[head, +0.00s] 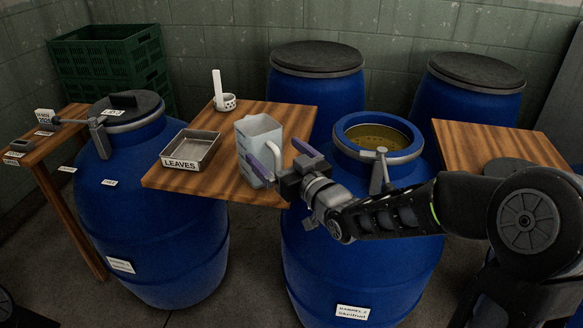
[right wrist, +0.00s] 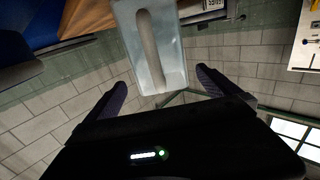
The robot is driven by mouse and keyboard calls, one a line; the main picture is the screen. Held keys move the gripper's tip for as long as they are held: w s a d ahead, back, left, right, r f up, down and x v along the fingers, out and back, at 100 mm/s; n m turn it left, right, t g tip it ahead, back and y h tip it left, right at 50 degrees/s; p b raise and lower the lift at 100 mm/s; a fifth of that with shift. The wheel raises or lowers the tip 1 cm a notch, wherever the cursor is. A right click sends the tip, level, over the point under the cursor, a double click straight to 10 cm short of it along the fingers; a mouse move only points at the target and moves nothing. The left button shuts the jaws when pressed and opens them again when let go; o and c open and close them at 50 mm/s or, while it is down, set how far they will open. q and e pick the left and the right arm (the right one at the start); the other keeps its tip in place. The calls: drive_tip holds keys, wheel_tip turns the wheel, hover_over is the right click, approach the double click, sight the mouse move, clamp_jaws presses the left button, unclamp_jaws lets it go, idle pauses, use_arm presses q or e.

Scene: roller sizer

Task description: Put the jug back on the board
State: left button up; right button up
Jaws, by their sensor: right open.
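The jug (head: 252,134), pale grey-blue and translucent with a light handle (head: 273,149), stands upright on the wooden board (head: 215,185), near its right front part. My right gripper (head: 280,158) is open at the jug's handle side, its purple-grey fingers spread. In the right wrist view, the jug (right wrist: 176,60) and its handle (right wrist: 148,45) lie ahead, between the directions of the two fingers (right wrist: 160,80). I cannot tell whether the fingers touch the jug. My left gripper is not in view.
A metal LEAVES tray (head: 190,147) and a white cup-like holder (head: 225,102) share the board. An open blue barrel (head: 360,250) with liquid stands right of it. A lidded barrel (head: 150,230) stands left. Another wooden top (head: 490,140) at right looks clear.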

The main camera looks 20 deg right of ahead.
drive_tip(key=v, duration=0.6)
drive_tip(key=shift+s, duration=0.15)
idle(0.5)
drive_tip(key=s+a+f+m+g, duration=0.1)
drive_tip(key=s+a+f+g, duration=0.15)
drive_tip(key=f, duration=0.75)
drive_tip(key=s+a+f+m+g, duration=0.1)
drive_tip(key=s+a+f+g, duration=0.2)
drive_tip(key=f, duration=0.8)
drive_tip(key=s+a+f+m+g, duration=0.15)
drive_tip(key=f+g, duration=0.25)
drive_tip(key=f, duration=0.6)
drive_tip(key=s+a+f+g, duration=0.3)
drive_tip(key=s+a+f, duration=0.1)
drive_tip(key=s+f, duration=0.4)
drive_tip(key=s+a+f+g, duration=0.4)
drive_tip(key=s+f, duration=0.3)
drive_tip(key=s, duration=0.5)
drive_tip(key=shift+s+a+f+m, duration=0.15)
drive_tip(key=shift+s+f+m, duration=0.15)
drive_tip(key=shift+f+m, duration=0.15)
